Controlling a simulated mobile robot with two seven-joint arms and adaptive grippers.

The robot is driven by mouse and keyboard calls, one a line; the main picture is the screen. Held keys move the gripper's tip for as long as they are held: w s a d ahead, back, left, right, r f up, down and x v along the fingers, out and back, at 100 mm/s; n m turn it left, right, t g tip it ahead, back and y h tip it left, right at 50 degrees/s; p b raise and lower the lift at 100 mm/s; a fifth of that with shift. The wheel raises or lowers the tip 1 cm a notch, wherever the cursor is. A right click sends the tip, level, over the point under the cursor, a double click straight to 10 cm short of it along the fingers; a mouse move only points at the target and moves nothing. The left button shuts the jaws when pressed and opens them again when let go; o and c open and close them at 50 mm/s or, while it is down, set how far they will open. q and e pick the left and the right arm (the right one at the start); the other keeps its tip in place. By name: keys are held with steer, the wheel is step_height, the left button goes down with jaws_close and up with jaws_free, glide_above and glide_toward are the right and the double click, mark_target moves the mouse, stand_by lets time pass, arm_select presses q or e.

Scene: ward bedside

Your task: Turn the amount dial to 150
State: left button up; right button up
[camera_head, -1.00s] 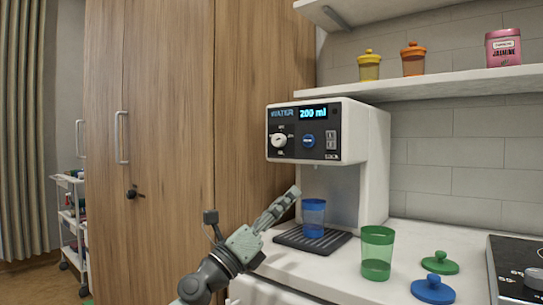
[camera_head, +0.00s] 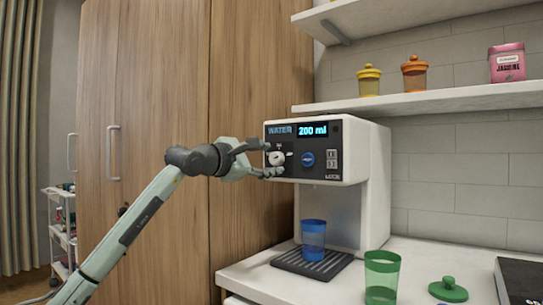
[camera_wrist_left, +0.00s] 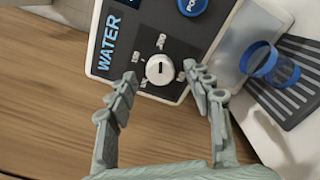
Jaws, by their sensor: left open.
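The white water dispenser (camera_head: 372,150) stands on the counter, and its display (camera_head: 313,130) reads "200 ml". The amount dial (camera_head: 276,158) is a white round knob on the left of the black front panel; it also shows in the left wrist view (camera_wrist_left: 160,69). My left gripper (camera_head: 268,159) is at the dial. In the left wrist view my left gripper (camera_wrist_left: 158,80) is open, with one finger on each side of the dial and gaps between. I cannot tell whether a finger touches it. My right gripper is not in view.
A blue cup (camera_head: 313,238) stands on the drip tray (camera_head: 290,264) below the spout. A green cup (camera_head: 382,275) and a green lid (camera_head: 448,290) are on the counter to the right. The wooden cabinet (camera_head: 150,90) is to the left.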

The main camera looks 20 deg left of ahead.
arm_select(q)
steer(key=shift+x, duration=0.9)
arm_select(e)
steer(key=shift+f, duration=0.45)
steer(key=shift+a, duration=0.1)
arm_select(q)
steer(key=c, duration=1.2)
steer(key=shift+o, duration=0.2)
